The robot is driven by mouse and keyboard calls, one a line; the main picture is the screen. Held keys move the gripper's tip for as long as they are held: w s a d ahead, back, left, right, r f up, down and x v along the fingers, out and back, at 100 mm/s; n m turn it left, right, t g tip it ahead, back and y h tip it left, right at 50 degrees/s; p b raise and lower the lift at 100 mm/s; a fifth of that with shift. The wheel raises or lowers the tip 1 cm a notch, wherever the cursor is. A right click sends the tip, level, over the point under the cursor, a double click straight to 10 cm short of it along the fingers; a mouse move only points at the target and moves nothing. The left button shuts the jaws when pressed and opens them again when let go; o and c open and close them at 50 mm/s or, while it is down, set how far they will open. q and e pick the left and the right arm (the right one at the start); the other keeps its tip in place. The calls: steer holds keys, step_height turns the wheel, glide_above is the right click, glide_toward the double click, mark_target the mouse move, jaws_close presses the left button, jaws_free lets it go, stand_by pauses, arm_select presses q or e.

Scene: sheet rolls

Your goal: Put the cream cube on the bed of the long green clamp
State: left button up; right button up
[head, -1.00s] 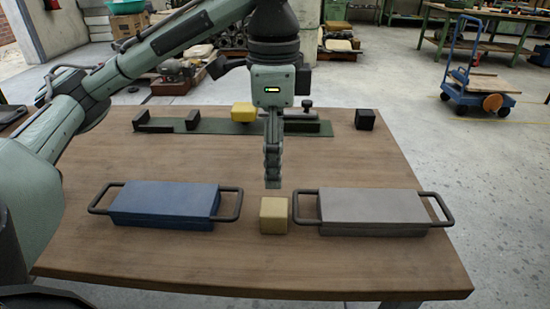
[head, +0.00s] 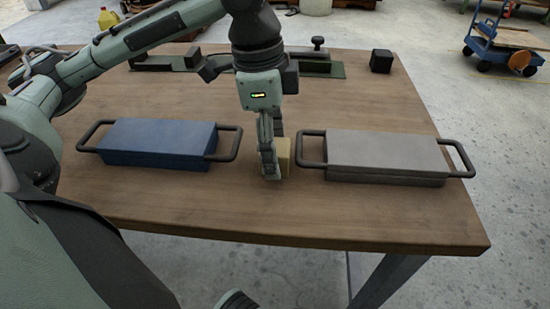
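The cream cube (head: 284,158) stands on the table between the blue block and the grey block. My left gripper (head: 271,174) points down at the cube, its fingers low beside it and covering its left part. I cannot tell whether the fingers are spread around the cube or closed on it. The long green clamp (head: 336,70) lies at the back of the table, with dark upright jaws at its left and a knob at its right. My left arm hides its middle. My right gripper is not in view.
A blue block with side handles (head: 160,138) lies left of the cube and a grey one (head: 385,152) lies right. A small black cube (head: 381,61) stands at the back right. The wooden table (head: 290,215) is bare along the front.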

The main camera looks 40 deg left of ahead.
mark_target(278, 146)
arm_select(q)
steer(key=shift+f, duration=0.25)
steer(key=c, duration=1.4)
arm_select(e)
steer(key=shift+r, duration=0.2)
arm_select(q)
steer(key=shift+r, duration=0.15)
steer(key=shift+w+r, duration=0.1)
steer(key=shift+r, duration=0.4)
step_height(278, 146, up, 4)
steer(key=shift+f+p, duration=0.25)
steer(key=shift+p, duration=0.5)
steer(key=s+a+r, duration=0.2)
steer(key=s, duration=0.1)
steer(key=s+a+r+b, duration=0.1)
steer(key=s+r, duration=0.1)
steer(key=s, duration=0.2)
steer(key=s+a+r, duration=0.2)
steer(key=s, duration=0.1)
steer(key=shift+s+a+r+b, duration=0.15)
steer(key=shift+a+b, duration=0.15)
steer(key=shift+b, duration=0.1)
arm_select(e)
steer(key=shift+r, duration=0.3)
